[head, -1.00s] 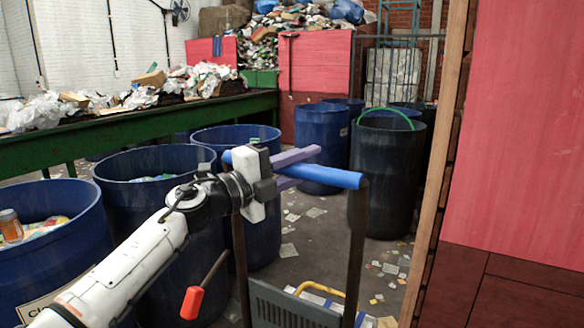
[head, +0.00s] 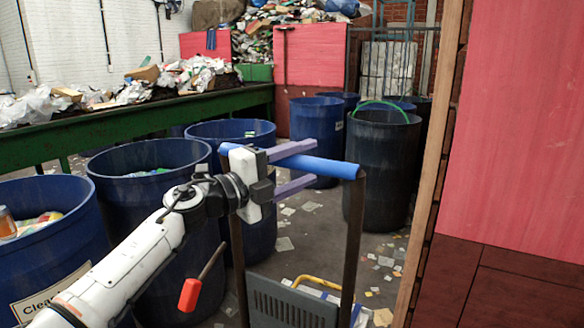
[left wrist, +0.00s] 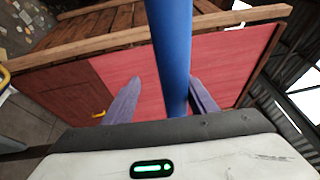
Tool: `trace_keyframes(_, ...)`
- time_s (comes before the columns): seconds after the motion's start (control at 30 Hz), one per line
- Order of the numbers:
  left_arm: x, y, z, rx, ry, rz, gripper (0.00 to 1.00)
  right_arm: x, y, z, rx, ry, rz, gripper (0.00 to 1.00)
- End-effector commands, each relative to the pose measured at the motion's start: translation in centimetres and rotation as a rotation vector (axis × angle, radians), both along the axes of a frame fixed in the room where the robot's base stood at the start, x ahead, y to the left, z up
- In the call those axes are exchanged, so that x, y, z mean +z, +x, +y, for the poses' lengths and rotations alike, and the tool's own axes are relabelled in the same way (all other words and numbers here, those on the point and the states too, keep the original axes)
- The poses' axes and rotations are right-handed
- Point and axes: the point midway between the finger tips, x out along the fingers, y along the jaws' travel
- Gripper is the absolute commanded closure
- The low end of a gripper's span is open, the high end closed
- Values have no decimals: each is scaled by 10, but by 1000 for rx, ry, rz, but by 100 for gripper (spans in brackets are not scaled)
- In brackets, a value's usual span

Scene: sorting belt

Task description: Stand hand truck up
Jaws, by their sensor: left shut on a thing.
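The hand truck has a blue handle bar (head: 325,166), dark posts and a grey slotted panel (head: 290,304). It stands roughly upright in the head view, its lower end cut off by the frame edge. My left gripper (head: 316,162) has its two purple fingers on either side of the blue bar and is shut on it. In the left wrist view the bar (left wrist: 172,50) passes between the fingers, close to the right one, with a visible gap at the left one. My right gripper is not in view.
Blue barrels (head: 150,158) stand at left beside the arm. A dark bin (head: 380,170) with a green hoop stands behind the handle. A wooden post (head: 432,180) and red panel (head: 515,130) are close at right. Litter lies on the floor between. A green conveyor (head: 130,125) runs behind the barrels.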

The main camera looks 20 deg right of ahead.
Motion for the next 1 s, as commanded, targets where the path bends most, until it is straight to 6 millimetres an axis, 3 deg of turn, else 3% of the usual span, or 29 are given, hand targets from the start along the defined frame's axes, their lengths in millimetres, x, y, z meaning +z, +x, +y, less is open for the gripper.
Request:
trace_keyframes(0.03, -12, 4, 7, 9, 15, 8, 58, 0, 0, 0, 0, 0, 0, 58)
trace_keyframes(0.27, -13, -5, 29, 8, 16, 6, 58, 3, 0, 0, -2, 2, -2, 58)
trace_keyframes(0.7, -14, -28, 91, 4, 10, 4, 58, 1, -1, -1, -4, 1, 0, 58)
trace_keyframes(1.0, -9, -33, 98, 1, 3, -1, 58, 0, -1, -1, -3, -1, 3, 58)
